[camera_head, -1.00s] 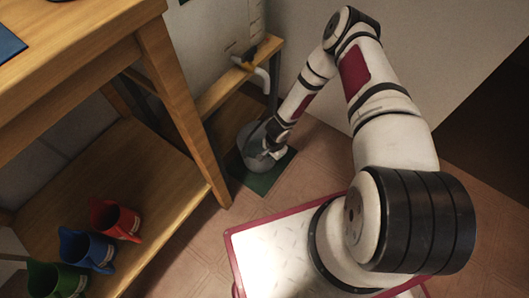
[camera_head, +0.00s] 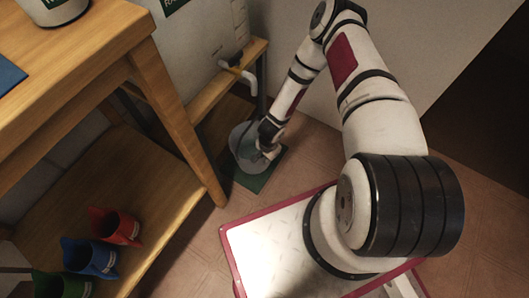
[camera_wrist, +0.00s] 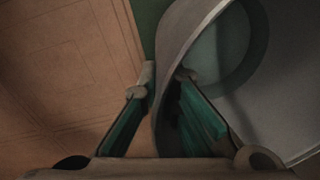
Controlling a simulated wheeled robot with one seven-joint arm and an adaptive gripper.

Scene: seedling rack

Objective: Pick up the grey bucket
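The grey bucket (camera_head: 243,144) stands on a green mat (camera_head: 248,184) on the floor, beside the low wooden ledge. In the wrist view, the bucket's curved wall (camera_wrist: 174,58) passes between the two fingertips of my gripper (camera_wrist: 165,82). One finger is outside the bucket and the other is inside. Both tips appear to press against the wall. The bucket's round bottom (camera_wrist: 225,50) shows inside. The gripper hides part of the bucket in the head view.
A wooden bench (camera_head: 150,52) stands at left. Its lower shelf holds red (camera_head: 117,228), blue (camera_head: 93,258) and green (camera_head: 62,285) jugs. A tap (camera_head: 240,72) juts out above the bucket. A wooden ledge (camera_head: 213,92) runs behind it. Tiled floor (camera_head: 310,150) lies open to the right.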

